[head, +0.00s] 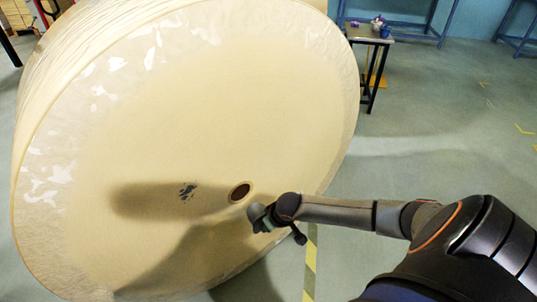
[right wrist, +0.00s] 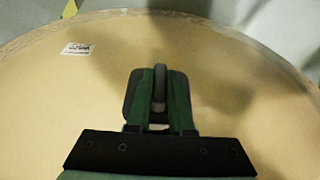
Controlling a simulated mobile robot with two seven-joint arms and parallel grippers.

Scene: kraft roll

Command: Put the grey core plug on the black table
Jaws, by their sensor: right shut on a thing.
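My right gripper (head: 264,220) is in front of the big kraft roll's face, just below and right of the round core hole (head: 240,192). It is shut on the grey core plug (head: 255,211), which sits at its tip, clear of the hole. In the right wrist view the green fingers of my right gripper (right wrist: 158,100) close around the plug's grey grip bar (right wrist: 159,84). The fingers hide much of the plug. The black table (head: 366,35) stands at the back, right of the roll. My left gripper is not in view.
The kraft roll (head: 130,120) fills the left and middle. Small items, one a blue cup (head: 385,31), stand at the table's right side. Blue racks (head: 405,25) are behind. The floor (head: 440,120) at right is open, with yellow markings.

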